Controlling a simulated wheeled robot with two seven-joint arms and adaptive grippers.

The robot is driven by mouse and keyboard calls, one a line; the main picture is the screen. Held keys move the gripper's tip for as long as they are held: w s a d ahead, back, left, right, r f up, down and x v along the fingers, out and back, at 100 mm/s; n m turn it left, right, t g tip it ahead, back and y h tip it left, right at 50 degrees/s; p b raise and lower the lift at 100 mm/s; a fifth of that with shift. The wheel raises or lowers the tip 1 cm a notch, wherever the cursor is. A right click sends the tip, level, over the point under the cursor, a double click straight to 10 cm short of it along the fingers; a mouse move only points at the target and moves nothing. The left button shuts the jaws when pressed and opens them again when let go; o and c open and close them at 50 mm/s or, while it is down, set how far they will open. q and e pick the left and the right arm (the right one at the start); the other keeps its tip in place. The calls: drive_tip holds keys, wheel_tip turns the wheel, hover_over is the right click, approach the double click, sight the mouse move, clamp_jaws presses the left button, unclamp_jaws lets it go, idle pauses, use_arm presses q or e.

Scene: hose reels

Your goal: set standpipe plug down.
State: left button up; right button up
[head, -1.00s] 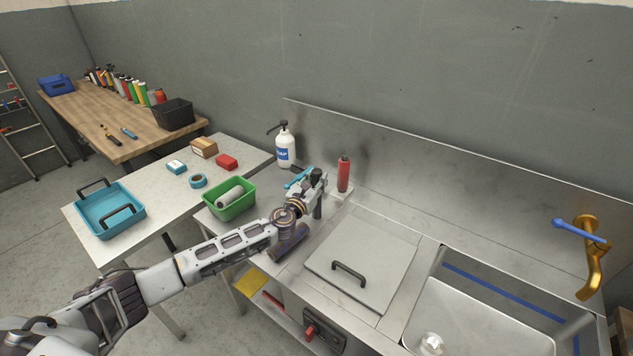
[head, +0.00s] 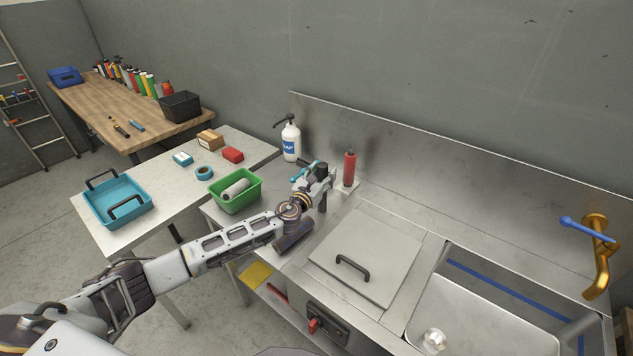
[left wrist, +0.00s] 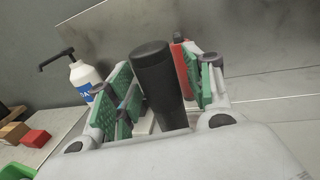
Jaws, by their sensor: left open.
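The standpipe plug, a black cylinder (left wrist: 158,85), stands nearly upright between the green-padded fingers of my left gripper (left wrist: 155,90) in the left wrist view. A gap shows beside it on the left, and its right side is close to or touching the right pads. Its lower end is hidden by the gripper body. In the head view the dark plug (head: 322,203) shows at my left gripper (head: 318,180), over the left part of the steel counter (head: 341,208). The fingers are open. My right gripper is out of view.
A red bottle (head: 350,168) stands close behind the gripper, and a white pump bottle (head: 291,140) stands to its back left. A green bin (head: 240,205) lies left of the gripper. A flat lid with a handle (head: 367,255) and a sink (head: 480,315) are to the right.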

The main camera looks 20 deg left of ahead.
use_arm(q)
drive_tip(key=shift+r, duration=0.15)
drive_tip(key=s+a+b, duration=0.1)
drive_tip(key=s, duration=1.1)
drive_tip(key=shift+a, duration=0.4)
idle(0.6)
